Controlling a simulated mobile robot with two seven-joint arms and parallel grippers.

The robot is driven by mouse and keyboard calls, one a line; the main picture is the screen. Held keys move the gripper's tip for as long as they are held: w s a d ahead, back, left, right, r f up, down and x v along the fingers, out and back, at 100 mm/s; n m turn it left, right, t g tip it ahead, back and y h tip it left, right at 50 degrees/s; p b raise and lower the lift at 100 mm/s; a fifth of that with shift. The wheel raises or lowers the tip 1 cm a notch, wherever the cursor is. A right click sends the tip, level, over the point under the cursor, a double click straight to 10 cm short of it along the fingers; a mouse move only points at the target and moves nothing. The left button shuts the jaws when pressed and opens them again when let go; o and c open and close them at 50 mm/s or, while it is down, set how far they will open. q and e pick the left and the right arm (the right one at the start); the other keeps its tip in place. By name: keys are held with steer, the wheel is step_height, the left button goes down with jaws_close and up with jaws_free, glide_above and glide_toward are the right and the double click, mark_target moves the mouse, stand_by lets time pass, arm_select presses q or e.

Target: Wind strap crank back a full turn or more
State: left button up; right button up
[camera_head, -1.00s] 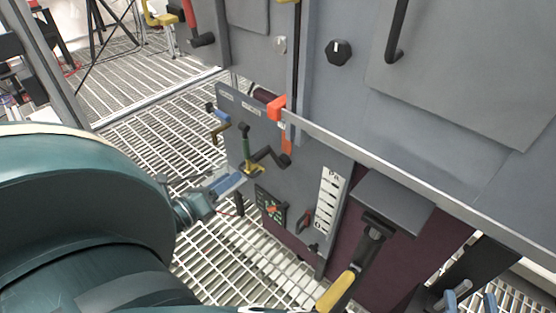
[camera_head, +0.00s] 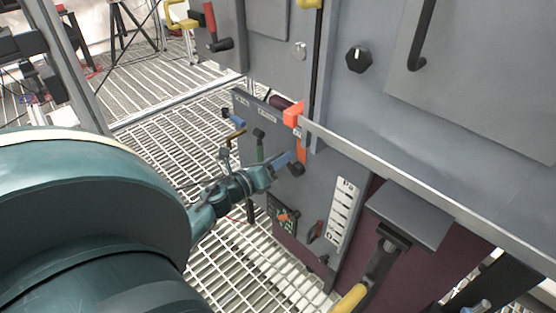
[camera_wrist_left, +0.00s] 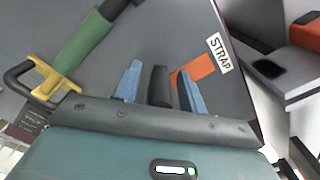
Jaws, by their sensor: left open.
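The strap crank shows as a dark round end (camera_head: 297,169) beside an orange strip on the grey panel. In the left wrist view its black grip (camera_wrist_left: 159,86) appears between the two blue fingers, close to an orange patch and a white label reading STRAP (camera_wrist_left: 219,53). My left gripper (camera_head: 281,161) is open at the crank, its fingers on either side of the grip as seen from the wrist. Whether they touch it cannot be told. In the head view the gripper hides most of the crank arm. My right gripper is not in view.
A green handle (camera_wrist_left: 84,45) with a yellow bracket (camera_wrist_left: 50,80) stands close beside the left gripper. A metal rail (camera_head: 400,185) runs past the panel. A dark lever with a yellow grip (camera_head: 350,299) is below. Grating floor (camera_head: 170,95) lies left.

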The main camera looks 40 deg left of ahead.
arm_select(q)
steer(key=shift+c, duration=0.3)
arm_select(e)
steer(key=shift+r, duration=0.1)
arm_select(q)
jaws_close()
steer(key=shift+a+f+n, duration=0.1)
steer(key=shift+f+n, duration=0.05)
steer(key=shift+n, duration=0.25)
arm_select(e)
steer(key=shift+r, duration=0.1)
